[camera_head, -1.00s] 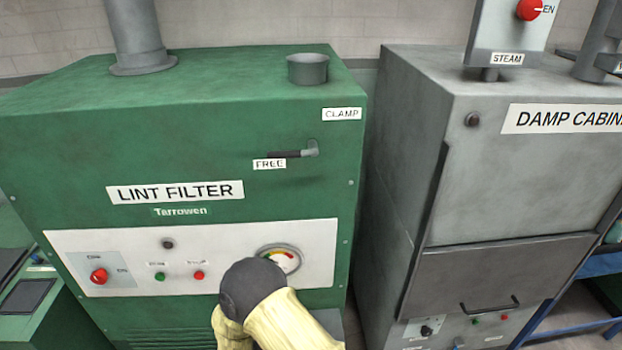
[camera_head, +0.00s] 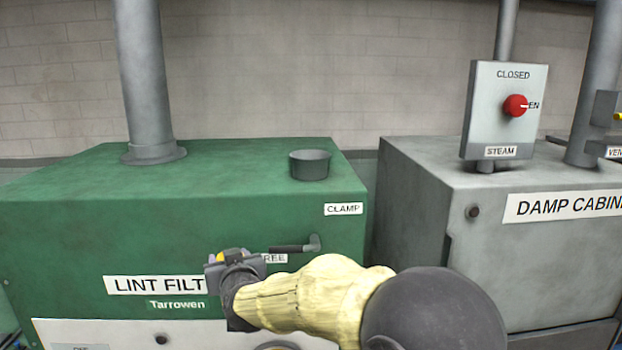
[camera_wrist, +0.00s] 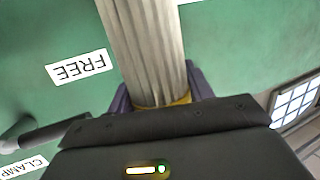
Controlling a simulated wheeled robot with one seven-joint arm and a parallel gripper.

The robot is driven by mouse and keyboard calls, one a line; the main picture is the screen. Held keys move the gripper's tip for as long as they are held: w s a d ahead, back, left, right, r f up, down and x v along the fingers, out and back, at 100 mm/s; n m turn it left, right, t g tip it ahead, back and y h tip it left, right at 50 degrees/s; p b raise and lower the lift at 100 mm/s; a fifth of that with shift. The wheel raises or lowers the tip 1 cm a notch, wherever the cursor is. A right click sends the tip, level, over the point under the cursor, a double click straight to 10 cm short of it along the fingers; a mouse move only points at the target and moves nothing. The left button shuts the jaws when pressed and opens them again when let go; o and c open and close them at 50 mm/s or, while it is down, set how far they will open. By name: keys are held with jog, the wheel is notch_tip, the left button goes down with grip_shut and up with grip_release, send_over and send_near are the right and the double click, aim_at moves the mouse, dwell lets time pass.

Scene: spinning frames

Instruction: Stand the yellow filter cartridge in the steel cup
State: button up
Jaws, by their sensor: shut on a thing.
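The steel cup (camera_head: 309,166) is a dark grey, open-topped cup standing upright on top of the green lint filter cabinet. The filter cartridge (camera_wrist: 145,45) has a pale pleated body and a yellow end (camera_wrist: 166,102). My gripper (camera_head: 233,260) is shut on it at the yellow end, with a finger on each side in the wrist view. In the head view only a small yellow patch (camera_head: 233,253) shows at the jaws; the rest of the cartridge is hidden or unclear. My gripper is in front of the cabinet face, below and left of the cup, apart from it.
A clamp lever (camera_head: 297,247) sticks out of the cabinet front close to my gripper, by the FREE label. A thick grey pipe (camera_head: 142,80) rises from the cabinet top, left of the cup. The grey damp cabinet (camera_head: 410,190) stands at right. The green top (camera_head: 235,165) between pipe and cup is clear.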

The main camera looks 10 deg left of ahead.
jog(key=w+d+r, duration=0.1)
jog(key=d+r, duration=0.3)
jog(key=r, duration=0.7)
jog(key=w+d+r, duration=0.1)
jog(key=d+r, duration=0.4)
jog(key=r, duration=0.7)
jog(key=shift+w+r+y, duration=0.25)
jog(key=shift+r+y, duration=0.05)
